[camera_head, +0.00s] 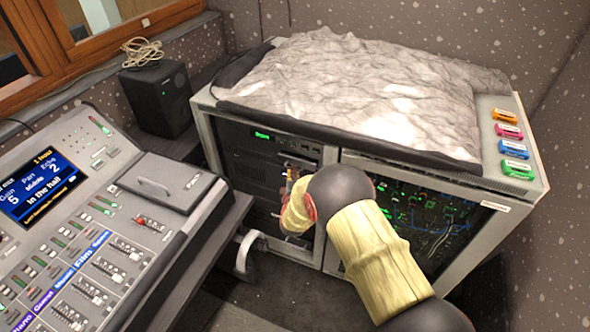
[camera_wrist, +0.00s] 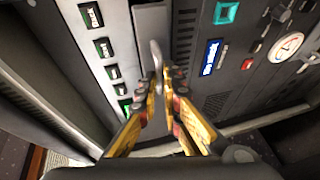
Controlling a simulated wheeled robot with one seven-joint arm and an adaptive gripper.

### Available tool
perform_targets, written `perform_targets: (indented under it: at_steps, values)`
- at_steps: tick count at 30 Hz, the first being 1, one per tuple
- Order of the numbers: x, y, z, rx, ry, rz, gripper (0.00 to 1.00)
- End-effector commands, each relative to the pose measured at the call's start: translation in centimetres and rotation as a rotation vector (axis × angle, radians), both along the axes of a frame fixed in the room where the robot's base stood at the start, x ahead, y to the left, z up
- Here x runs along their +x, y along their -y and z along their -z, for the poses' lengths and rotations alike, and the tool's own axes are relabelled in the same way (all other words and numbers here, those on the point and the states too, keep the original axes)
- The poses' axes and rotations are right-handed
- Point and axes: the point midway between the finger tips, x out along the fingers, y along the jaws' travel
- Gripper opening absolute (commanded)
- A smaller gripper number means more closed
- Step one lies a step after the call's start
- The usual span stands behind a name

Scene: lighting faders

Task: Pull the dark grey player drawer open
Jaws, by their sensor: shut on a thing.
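My gripper (camera_wrist: 160,78) is shut on a pale grey upright handle (camera_wrist: 156,54) in the wrist view. In the head view my gripper (camera_head: 291,174) is at the left bay of the equipment cabinet (camera_head: 333,215), partly hidden by my arm. Dark grey unit fronts (camera_head: 250,168) show to its left. I cannot tell clearly which front is the player drawer, or whether it stands out from the rack.
A mixing desk (camera_head: 150,240) stands close on the left, with a black speaker (camera_head: 160,98) behind it. A grey crumpled cover (camera_head: 350,85) lies on the cabinet top, beside several coloured blocks (camera_head: 508,130). The right bay holds green-lit wiring (camera_head: 425,215).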

Motion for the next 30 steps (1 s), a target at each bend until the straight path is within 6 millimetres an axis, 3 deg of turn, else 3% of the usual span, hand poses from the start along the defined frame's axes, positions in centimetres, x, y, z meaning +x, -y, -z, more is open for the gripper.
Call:
perform_targets:
  at_steps: [6, 12, 16, 25, 26, 30]
  values:
    - [-6.2, -2.4, -0.1, -0.004, -0.007, -0.007, 0.00]
    - [-10.2, -3.9, 0.0, -0.002, -0.006, -0.006, 0.00]
    - [-11.2, -4.1, 0.0, -0.002, -0.004, -0.003, 0.00]
    - [-11.2, -4.0, 0.1, -0.002, -0.004, -0.002, 0.00]
    - [-11.2, -4.0, 0.1, -0.002, -0.004, -0.002, 0.09]
    - [-11.2, -4.0, 0.1, -0.002, -0.003, -0.002, 0.17]
